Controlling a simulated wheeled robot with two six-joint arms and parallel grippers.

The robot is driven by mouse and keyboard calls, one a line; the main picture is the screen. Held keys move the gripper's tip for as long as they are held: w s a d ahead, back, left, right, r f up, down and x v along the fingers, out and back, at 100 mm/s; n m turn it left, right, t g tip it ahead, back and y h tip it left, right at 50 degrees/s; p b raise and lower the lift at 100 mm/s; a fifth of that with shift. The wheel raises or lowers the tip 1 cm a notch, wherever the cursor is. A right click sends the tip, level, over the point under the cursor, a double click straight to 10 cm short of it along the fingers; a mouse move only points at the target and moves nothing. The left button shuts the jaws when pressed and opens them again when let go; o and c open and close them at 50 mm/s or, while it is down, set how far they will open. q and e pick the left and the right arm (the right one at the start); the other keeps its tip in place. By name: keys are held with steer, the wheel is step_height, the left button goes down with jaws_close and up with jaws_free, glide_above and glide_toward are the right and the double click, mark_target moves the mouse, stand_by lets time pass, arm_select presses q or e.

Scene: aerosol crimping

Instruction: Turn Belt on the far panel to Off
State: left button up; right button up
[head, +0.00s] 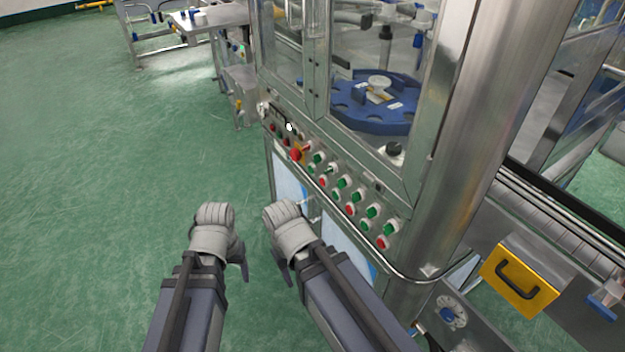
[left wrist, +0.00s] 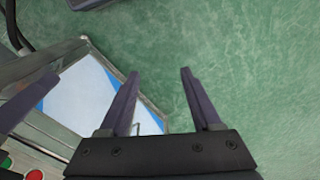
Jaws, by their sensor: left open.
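The control panel (head: 340,190) runs along the front of the steel machine in the head view, with rows of green and red buttons. Small dark and pale controls (head: 289,127) sit at its far end. Their labels are too small to read, so I cannot tell which is Belt or how it is set. My left gripper (head: 241,262) is left of the panel, apart from it, above the floor. In the left wrist view its two fingers (left wrist: 158,72) are spread with nothing between them. My right gripper (head: 280,262) is nearer the panel, its fingers mostly hidden.
A steel rail (head: 333,207) curves along below the buttons. A blue turntable (head: 372,118) stands behind glass. A yellow box (head: 519,276) is at the right. The green floor (head: 110,190) at left is clear.

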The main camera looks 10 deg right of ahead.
arm_select(q)
steer(key=w+a+f+h+b, duration=0.2)
steer(key=w+f+b, duration=0.3)
steer(key=f+b, duration=0.45)
steer(key=t+h+b, duration=0.2)
steer(key=t+h, duration=0.4)
steer(key=h, duration=0.9)
glide_toward(325, 172)
steer(key=d, duration=0.1)
steer(key=shift+x, duration=4.15)
steer(key=shift+w+a+r, duration=0.1)
jaws_close()
